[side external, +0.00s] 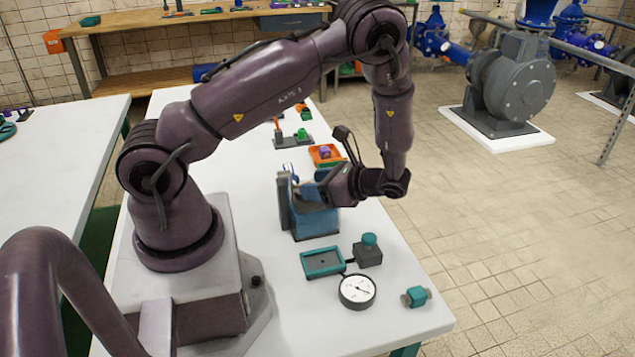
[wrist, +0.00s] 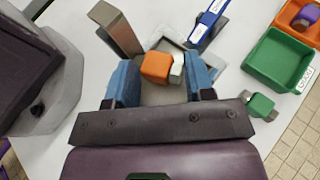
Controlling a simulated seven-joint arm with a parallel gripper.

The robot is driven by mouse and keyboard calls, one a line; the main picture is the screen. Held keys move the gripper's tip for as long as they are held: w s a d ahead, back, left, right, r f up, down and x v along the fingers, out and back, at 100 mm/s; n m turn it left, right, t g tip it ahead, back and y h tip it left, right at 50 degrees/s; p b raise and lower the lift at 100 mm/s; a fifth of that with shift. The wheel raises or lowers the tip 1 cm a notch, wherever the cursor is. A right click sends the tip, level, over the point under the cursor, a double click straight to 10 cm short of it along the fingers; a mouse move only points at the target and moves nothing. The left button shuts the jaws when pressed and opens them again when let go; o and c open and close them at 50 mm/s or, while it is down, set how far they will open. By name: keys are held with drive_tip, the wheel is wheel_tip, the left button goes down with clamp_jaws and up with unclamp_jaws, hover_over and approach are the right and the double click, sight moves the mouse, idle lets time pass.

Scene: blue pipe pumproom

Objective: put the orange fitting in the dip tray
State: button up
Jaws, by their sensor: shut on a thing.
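My gripper (wrist: 163,78) is shut on the orange fitting (wrist: 155,67), a small orange block with a pale grey part (wrist: 178,70) beside it. It sits between the two blue finger sides in the wrist view. In the side external view my gripper is low over the white table, beside a blue boxy shape (side external: 316,223); the fitting cannot be made out there. I cannot tell which tray is the dip tray. An open green tray (wrist: 252,64) with a white label lies to the right in the wrist view. A grey-edged square (wrist: 174,45) shows just beyond the fitting.
A grey upright plate (side external: 284,203) stands close to my gripper. An orange tray (wrist: 285,12) holds a purple piece. A teal-rimmed tray (side external: 307,272), a dial gauge (side external: 357,291) and a teal fitting (side external: 416,296) lie toward the front.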

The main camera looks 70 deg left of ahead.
drive_tip(key=shift+f, duration=0.15)
drive_tip(key=o, duration=1.3)
